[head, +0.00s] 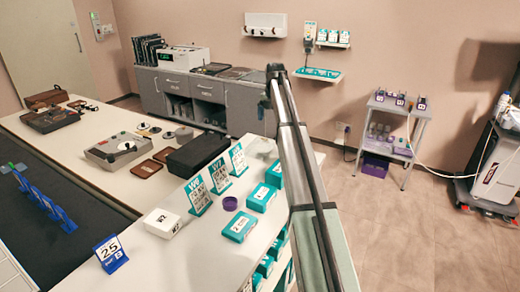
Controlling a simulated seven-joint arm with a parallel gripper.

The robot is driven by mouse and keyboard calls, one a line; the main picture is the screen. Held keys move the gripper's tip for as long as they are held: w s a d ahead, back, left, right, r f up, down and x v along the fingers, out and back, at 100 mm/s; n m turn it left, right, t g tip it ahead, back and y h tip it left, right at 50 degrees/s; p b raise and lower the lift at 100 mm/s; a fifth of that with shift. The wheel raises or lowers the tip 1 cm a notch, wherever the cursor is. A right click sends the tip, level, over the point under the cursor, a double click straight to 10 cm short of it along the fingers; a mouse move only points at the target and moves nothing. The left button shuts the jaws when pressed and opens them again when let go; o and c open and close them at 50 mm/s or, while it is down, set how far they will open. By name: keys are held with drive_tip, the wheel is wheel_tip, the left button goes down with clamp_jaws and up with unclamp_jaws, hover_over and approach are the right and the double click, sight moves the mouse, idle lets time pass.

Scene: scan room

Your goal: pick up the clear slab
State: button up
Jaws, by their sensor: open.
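I cannot make out a clear slab anywhere in the head view. A long pale and dark link of my own arm rises through the middle of the picture and hides part of the counter and floor behind it. My gripper's fingers do not show.
A white counter (148,246) holds a white box (161,223), teal boxes (240,227), upright label cards (197,196) and a purple ring (230,203). Grey cabinets (175,90) stand behind. A small trolley (396,111) and a wheeled machine (492,170) stand right. The right floor (440,235) is clear.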

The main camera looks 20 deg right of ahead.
wheel_tip(320, 180, up, 3)
drive_tip(key=n+g, duration=0.1)
drive_tip(key=n, duration=0.1)
hover_over(260, 144)
wheel_tip(260, 144, down, 14)
drive_tip(key=c, duration=1.1)
